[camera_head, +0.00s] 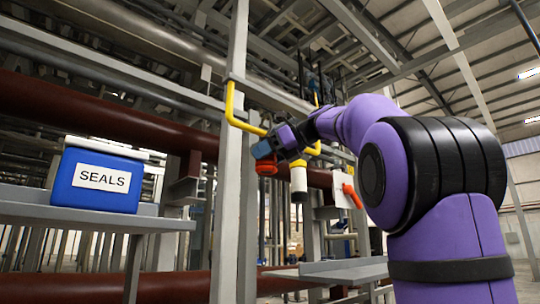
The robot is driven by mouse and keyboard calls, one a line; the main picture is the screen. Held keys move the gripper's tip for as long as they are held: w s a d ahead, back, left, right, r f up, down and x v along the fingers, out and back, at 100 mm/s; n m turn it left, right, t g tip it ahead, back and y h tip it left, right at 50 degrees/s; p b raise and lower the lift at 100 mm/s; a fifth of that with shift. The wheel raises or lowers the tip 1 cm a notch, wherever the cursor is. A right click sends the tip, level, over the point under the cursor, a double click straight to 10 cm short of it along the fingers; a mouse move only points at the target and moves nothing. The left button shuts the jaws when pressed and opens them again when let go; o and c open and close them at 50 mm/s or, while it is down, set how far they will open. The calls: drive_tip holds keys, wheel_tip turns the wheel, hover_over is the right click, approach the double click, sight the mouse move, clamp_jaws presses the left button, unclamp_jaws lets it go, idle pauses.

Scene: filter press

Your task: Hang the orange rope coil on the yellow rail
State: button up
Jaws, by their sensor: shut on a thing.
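My gripper (264,151) is shut in the middle of the picture, in front of the grey post. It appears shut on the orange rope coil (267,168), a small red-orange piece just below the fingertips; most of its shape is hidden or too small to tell. The yellow rail (231,104) is a bent bar on the grey post. It drops down, then runs right behind my gripper and shows again on the right (315,148). My gripper overlaps the rail in the picture; I cannot tell whether the coil touches it.
A blue box marked SEALS (98,178) stands on a grey shelf (172,222) at left. A grey post (229,200) and dark red pipes (110,107) stand close by.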

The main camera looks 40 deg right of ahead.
drive_tip(key=shift+w, duration=0.45)
drive_tip(key=shift+w+f, duration=0.45)
drive_tip(key=shift+w, duration=0.05)
drive_tip(key=shift+w+f, duration=0.3)
drive_tip(key=shift+f, duration=0.55)
drive_tip(key=o, duration=1.2)
drive_tip(key=shift+c, duration=0.2)
drive_tip(key=shift+f, duration=0.1)
drive_tip(key=shift+s, duration=0.1)
drive_tip(key=v, duration=1)
drive_tip(key=shift+s+d, duration=0.2)
drive_tip(key=shift+s, duration=0.05)
